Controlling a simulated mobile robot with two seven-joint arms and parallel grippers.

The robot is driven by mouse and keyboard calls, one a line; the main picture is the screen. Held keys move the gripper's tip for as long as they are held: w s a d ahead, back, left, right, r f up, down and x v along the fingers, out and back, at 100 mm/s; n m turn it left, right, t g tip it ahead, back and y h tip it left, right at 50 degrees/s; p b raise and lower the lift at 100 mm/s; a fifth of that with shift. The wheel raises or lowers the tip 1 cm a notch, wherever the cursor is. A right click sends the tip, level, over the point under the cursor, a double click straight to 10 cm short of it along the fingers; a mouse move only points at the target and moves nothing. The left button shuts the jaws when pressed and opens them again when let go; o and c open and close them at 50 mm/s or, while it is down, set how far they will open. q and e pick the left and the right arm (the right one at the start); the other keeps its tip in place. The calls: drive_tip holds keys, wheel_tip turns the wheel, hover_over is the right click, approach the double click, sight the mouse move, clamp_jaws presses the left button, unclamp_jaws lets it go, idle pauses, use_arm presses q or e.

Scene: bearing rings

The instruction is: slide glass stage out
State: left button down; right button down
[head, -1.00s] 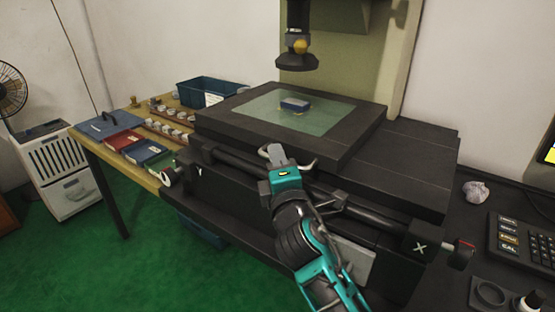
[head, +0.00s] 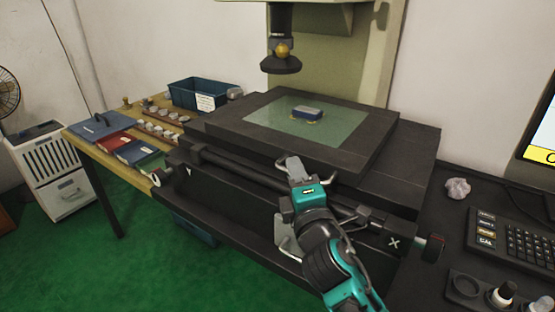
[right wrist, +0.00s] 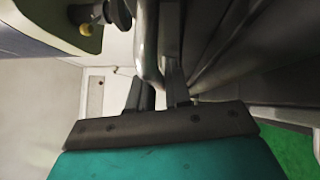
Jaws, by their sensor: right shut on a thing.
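The glass stage is a dark square plate (head: 235,122) with a greenish glass pane (head: 345,128), on top of a wider black base (head: 420,150). My right gripper (head: 294,165) is shut on this handle. In the right wrist view its fingers (right wrist: 160,92) are on either side of the bar. My left gripper is out of view.
The lens head (head: 281,62) hangs above the back of the stage. A knob (head: 434,246) sticks out at the base's right.

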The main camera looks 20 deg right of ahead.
drive_tip(key=shift+s+d, duration=0.55)
drive_tip(key=shift+s, duration=0.05)
drive_tip(key=c, duration=1.2)
unclamp_jaws()
drive_tip(key=shift+o, duration=0.2)
